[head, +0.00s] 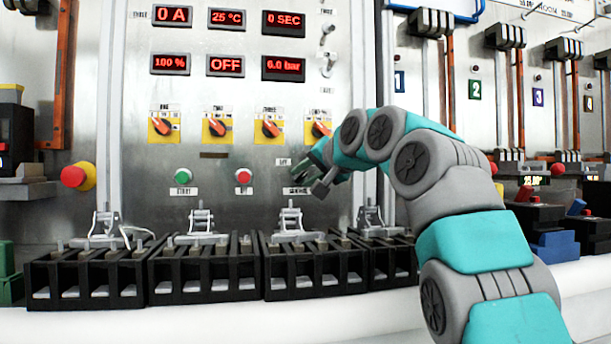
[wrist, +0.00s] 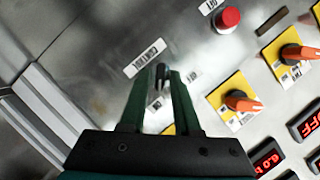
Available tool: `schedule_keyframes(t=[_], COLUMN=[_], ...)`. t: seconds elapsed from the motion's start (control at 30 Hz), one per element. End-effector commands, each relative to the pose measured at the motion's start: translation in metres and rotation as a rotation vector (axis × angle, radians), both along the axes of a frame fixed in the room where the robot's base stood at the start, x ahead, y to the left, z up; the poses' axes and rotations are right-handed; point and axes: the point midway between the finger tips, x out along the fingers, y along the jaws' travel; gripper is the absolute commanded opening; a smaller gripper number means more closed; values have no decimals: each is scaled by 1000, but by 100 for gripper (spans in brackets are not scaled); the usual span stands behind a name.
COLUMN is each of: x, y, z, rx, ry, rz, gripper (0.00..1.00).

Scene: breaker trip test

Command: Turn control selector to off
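The control selector is a small dark knob (wrist: 162,74) on the grey metal panel, beside the CONTROL label (wrist: 144,58) in the wrist view. In the head view my gripper (head: 305,170) is at the panel's lower right, between the OFF label (head: 283,161) and the CONTROL label (head: 297,190), and largely covers the selector. In the wrist view my gripper's green fingers (wrist: 162,77) stand apart, one on each side of the knob. A gap seems to show beside the knob, and contact is not clear.
Above are orange selectors on yellow plates (head: 217,127) and red displays (head: 225,65). A green button (head: 183,176) and a red button (head: 243,176) lie to the left. A red emergency button (head: 75,176) is farther left. Black terminal blocks (head: 205,270) stand below.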

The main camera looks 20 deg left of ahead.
Motion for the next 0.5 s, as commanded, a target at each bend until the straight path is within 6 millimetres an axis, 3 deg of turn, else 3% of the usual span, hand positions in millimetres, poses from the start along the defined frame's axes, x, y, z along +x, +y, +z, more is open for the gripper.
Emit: schedule_keyframes(t=[0.03,0.23,0.5], x=[0,0,0], y=[0,0,0], z=[0,0,0], rx=[0,0,0], ry=[0,0,0], rz=[0,0,0], gripper=[24,1,0])
